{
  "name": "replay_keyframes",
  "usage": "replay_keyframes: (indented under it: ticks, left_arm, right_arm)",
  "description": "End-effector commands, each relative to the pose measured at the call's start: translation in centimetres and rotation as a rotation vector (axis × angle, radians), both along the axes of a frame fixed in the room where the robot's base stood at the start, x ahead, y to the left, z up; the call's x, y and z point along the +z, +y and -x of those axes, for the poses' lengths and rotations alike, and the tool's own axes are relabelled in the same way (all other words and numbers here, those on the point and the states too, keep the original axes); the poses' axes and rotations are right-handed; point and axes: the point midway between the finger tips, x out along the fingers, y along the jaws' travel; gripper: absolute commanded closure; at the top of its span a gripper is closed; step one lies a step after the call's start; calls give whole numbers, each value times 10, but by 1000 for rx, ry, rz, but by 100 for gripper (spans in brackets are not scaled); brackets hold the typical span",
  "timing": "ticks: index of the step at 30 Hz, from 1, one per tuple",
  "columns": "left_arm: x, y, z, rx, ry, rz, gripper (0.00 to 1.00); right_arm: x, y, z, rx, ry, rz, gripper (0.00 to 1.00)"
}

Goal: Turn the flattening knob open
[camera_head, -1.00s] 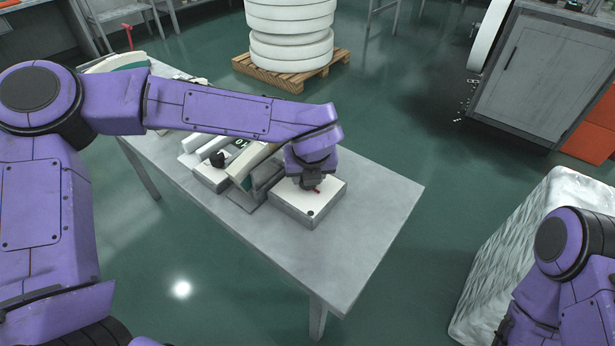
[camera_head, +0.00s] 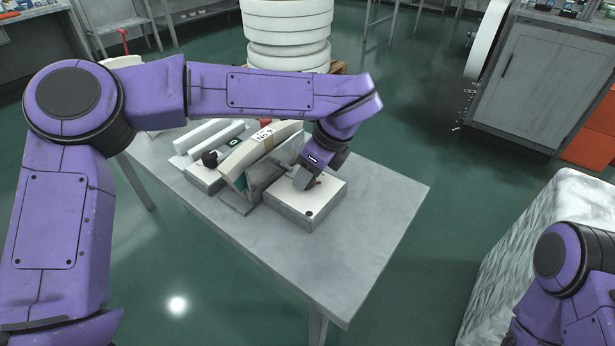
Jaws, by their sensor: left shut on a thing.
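My left gripper (camera_head: 303,181) reaches down onto the box top and is shut on the knob. The gripper and wrist hide most of the knob, so its exact turn cannot be told. My right arm shows at the lower right corner, but its gripper is out of view.
The grey table (camera_head: 375,225) is bare at its right end and front edge. A curved cream piece with a label (camera_head: 258,147) and a box with a black knob (camera_head: 208,160) stand left of the gripper. A wrapped white block (camera_head: 545,215) stands on the floor at right.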

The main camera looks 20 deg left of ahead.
Motion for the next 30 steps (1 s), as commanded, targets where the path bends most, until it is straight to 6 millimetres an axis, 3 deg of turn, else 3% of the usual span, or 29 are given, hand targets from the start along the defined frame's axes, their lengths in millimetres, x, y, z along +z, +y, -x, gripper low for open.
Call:
replay_keyframes:
  ticks: [15,30]
  left_arm:
    - [-5,-2,-2,445,7,1,87]
    - [-2,-1,-2,638,7,-1,87]
  right_arm:
    - [-42,0,0,0,0,0,43]
    - [-57,0,0,0,0,0,43]
